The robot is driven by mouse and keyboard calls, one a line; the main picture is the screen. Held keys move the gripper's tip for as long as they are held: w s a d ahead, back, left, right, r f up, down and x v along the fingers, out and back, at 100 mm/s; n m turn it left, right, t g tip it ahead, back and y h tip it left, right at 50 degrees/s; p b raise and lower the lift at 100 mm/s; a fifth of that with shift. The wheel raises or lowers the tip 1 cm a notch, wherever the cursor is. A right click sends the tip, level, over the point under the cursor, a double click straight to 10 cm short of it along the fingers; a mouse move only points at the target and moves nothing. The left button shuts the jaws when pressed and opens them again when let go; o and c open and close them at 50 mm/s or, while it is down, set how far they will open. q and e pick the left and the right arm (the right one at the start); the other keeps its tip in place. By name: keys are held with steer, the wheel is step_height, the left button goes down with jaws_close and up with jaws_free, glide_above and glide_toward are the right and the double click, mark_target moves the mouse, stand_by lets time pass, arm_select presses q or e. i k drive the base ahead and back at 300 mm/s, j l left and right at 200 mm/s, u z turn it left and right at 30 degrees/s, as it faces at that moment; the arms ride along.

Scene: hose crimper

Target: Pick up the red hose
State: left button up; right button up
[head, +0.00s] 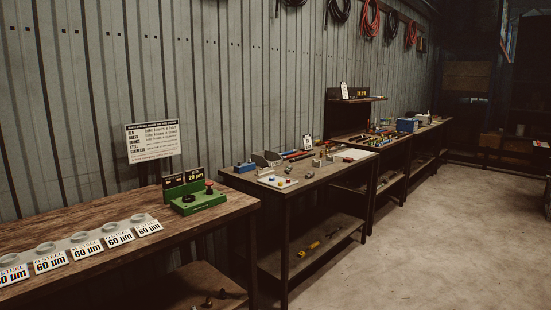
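A red coiled hose (370,18) hangs high on the corrugated wall, cut off by the top edge of the head view. A second, smaller red coil (411,34) hangs farther along the wall to the right. A short red or orange rod-like piece (300,155) lies at the back of the middle workbench; I cannot tell whether it is a hose. Neither of my grippers is in view.
A near wooden workbench (225,212) holds a green device (197,199) and a row of "60 µm" labels. The middle workbench (315,178) carries small parts. More benches (380,145) stand beyond. Dark coils (340,10) hang above. The concrete floor (430,240) at right is clear.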

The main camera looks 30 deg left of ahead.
mark_target(290, 156)
steer(key=i+u, duration=0.5)
steer(key=i+l+u, duration=0.2)
steer(key=i, duration=0.45)
steer(key=i+u, duration=0.2)
steer(key=i, duration=0.4)
steer(key=i+l, duration=0.2)
steer(key=i, duration=0.2)
steer(key=i+l, duration=0.15)
steer(key=i, duration=0.25)
steer(key=i+l, duration=0.2)
steer(key=i, duration=0.25)
steer(key=i+l, duration=0.15)
steer(key=i, duration=0.25)
